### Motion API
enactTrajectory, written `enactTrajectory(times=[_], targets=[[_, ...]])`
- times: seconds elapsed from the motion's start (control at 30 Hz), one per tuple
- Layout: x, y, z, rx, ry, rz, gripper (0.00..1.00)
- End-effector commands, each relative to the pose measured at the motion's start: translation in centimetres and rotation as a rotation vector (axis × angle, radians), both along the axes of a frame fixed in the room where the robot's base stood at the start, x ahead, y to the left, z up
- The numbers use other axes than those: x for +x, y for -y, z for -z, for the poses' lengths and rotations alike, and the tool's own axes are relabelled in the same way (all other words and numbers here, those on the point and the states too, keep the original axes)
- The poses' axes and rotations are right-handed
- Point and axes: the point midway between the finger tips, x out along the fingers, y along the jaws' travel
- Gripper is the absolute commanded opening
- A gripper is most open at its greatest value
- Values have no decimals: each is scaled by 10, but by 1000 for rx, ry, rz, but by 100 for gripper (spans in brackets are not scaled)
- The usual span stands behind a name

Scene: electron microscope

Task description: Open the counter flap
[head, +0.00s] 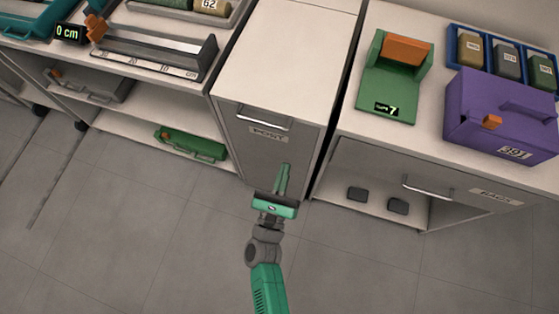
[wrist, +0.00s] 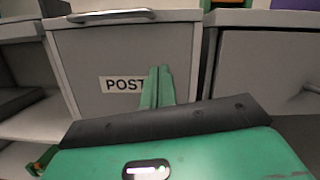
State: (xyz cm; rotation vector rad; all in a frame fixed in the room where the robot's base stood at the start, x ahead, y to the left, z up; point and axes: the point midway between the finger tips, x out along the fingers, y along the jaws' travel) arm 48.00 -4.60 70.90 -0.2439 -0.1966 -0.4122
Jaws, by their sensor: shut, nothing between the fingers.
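The middle counter section has a pale top (head: 285,60) level with the counters on both sides. Its grey front panel (head: 250,155) has a metal bar handle (head: 264,118) near the top edge and a label partly reading "POST". Which part is the flap is not marked; top and front look closed. My gripper (head: 284,168) is shut and empty, in front of the panel's lower right, below the handle. In the wrist view the green fingers (wrist: 157,85) are together and cover the label's right end. The handle (wrist: 112,16) is above them, apart from them.
The right counter holds a green stand (head: 388,90), a purple case (head: 503,115) and a blue tray; a handled drawer (head: 400,175) is below. The left counter has a measuring rail (head: 150,55) and a shelf with a green case (head: 190,146). The floor in front is clear.

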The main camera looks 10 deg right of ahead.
Motion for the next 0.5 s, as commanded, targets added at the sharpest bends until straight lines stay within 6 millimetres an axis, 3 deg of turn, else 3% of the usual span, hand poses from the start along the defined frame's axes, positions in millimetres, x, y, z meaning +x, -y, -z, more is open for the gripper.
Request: enactTrajectory(times=[0.3,0.5], targets=[[62,25,-17,-2,3,0,0],[61,18,-48,-1,1,-1,0]])
